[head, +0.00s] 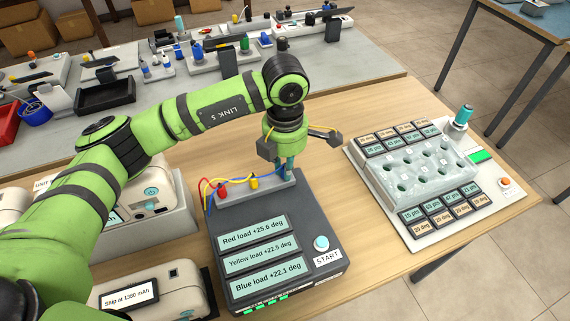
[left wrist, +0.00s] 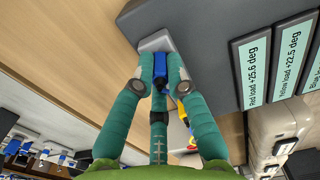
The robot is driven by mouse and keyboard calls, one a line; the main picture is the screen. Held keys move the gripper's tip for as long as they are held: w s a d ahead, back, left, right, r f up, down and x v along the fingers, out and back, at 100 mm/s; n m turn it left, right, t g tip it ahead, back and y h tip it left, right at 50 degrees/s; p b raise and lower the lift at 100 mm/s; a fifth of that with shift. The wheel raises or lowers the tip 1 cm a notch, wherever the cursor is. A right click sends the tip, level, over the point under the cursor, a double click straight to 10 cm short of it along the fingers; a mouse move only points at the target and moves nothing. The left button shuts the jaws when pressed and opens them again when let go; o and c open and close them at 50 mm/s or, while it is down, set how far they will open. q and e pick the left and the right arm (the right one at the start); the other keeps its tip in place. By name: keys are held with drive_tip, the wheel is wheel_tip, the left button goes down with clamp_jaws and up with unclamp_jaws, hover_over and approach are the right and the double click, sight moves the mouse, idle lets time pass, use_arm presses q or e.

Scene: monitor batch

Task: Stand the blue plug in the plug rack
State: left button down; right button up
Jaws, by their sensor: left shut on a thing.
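My left gripper (head: 287,169) points down over the right end of the pale grey plug rack (head: 268,193), which runs along the back of the dark load unit. Its teal fingers are shut on the blue plug (left wrist: 161,72), seen between the fingertips in the left wrist view. The rack's end (left wrist: 157,42) lies right beyond the plug there; I cannot tell whether the plug is seated or just above. The red plug (head: 223,191) and yellow plug (head: 254,182) stand upright in the rack. In the head view the fingers hide most of the blue plug.
The dark load unit (head: 264,220) shows three readouts and a START button (head: 321,243). Red, yellow and blue cables loop at the rack's left. A white tray station (head: 418,168) stands to the right, with bare wood between. Pale devices (head: 150,290) stand left.

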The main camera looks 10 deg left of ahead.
use_arm(q)
drive_tip(key=shift+f, duration=0.1)
drive_tip(key=c, duration=1.2)
unclamp_jaws()
drive_tip(key=shift+o, duration=0.2)
wheel_tip(320, 180, up, 12)
